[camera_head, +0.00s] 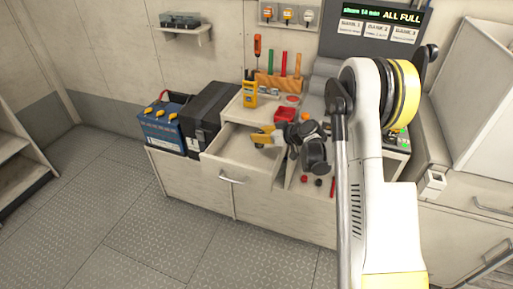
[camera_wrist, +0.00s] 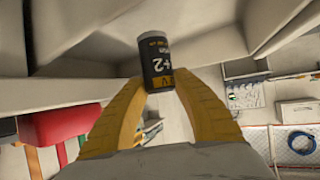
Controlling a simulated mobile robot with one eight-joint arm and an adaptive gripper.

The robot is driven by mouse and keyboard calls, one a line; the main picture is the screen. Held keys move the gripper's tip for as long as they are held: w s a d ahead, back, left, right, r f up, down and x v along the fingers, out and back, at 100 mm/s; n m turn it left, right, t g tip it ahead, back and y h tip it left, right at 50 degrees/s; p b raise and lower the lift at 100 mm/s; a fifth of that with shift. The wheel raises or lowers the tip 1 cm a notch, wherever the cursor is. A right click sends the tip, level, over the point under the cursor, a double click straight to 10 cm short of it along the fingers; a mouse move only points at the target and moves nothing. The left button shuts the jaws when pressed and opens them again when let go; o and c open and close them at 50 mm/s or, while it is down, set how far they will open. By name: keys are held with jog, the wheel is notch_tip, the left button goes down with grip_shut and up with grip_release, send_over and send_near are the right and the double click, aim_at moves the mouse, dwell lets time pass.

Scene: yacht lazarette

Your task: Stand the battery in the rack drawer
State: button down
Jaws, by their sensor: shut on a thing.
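My gripper (camera_head: 264,138) is low over the right side of an open drawer (camera_head: 222,154) in the bench. In the head view the battery is too small and hidden to make out. Pale drawer walls surround it in the wrist view; I cannot tell whether it touches the drawer floor. No rack slots are clear inside the drawer.
A blue battery box (camera_head: 163,130) and a black case (camera_head: 207,112) stand left of the drawer. A yellow meter (camera_head: 250,94), a red bin (camera_head: 285,115) and a tool block (camera_head: 278,82) are behind. Loose small items lie to the right. The floor in front is clear.

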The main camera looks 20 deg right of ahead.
jog(key=shift+w+a+f, duration=0.15)
jog(key=shift+a+f, duration=0.25)
jog(key=shift+f, duration=0.05)
notch_tip(320, 180, down, 4)
jog(key=shift+r+b, duration=0.1)
jog(key=shift+b, duration=1.15)
jog(key=shift+r, duration=0.1)
jog(key=c, duration=1.1)
grip_release()
jog(key=shift+o, duration=0.2)
